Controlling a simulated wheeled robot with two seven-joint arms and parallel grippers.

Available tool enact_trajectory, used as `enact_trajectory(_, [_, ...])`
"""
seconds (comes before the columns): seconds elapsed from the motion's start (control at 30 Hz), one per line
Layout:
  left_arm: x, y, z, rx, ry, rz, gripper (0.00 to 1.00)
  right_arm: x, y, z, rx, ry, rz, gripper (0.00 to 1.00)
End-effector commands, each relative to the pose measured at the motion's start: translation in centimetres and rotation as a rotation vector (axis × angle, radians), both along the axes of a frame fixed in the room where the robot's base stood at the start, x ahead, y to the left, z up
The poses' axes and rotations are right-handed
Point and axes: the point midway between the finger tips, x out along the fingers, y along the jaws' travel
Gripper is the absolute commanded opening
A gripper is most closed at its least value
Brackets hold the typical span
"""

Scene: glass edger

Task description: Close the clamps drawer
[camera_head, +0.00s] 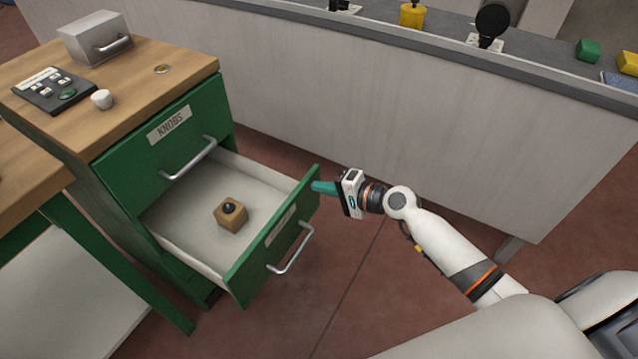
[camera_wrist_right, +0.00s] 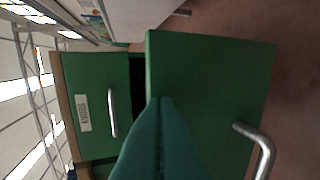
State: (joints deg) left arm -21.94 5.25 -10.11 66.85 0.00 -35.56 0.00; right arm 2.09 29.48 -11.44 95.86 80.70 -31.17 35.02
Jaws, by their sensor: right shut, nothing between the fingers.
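The open lower drawer (camera_head: 272,239) of a green cabinet is pulled out toward the right in the head view. Its front has a silver bar handle (camera_head: 292,250) and a pale label, too small to read. A wooden block with a dark knob (camera_head: 231,213) lies inside. My right gripper (camera_head: 322,187) is shut and empty, with its teal fingertips at the upper far corner of the drawer front. I cannot tell whether they touch it. In the right wrist view, the fingers (camera_wrist_right: 160,130) overlap the green drawer front (camera_wrist_right: 210,85). My left gripper is not in view.
The wooden cabinet top (camera_head: 130,75) carries a grey box (camera_head: 95,38), a dark control panel (camera_head: 55,90) and a white knob (camera_head: 101,99). A long pale bench (camera_head: 400,110) stands behind. The floor in front is clear.

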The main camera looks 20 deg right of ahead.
Motion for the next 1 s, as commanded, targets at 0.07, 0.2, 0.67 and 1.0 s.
enact_trajectory(0.07, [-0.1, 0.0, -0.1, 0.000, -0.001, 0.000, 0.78, 0.5, 0.4, 0.0, 0.001, 0.001, 0.001, 0.00])
enact_trajectory(0.2, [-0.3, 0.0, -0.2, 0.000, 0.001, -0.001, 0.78, 0.9, 0.7, 0.0, 0.000, 0.000, 0.000, 0.00])
enact_trajectory(0.67, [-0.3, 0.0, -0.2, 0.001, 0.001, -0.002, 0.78, 1.3, 1.1, 0.0, 0.001, 0.001, 0.000, 0.00])
enact_trajectory(1.0, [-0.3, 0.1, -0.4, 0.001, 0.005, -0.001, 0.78, 5.9, 4.7, 0.1, 0.003, -0.002, 0.001, 0.00])
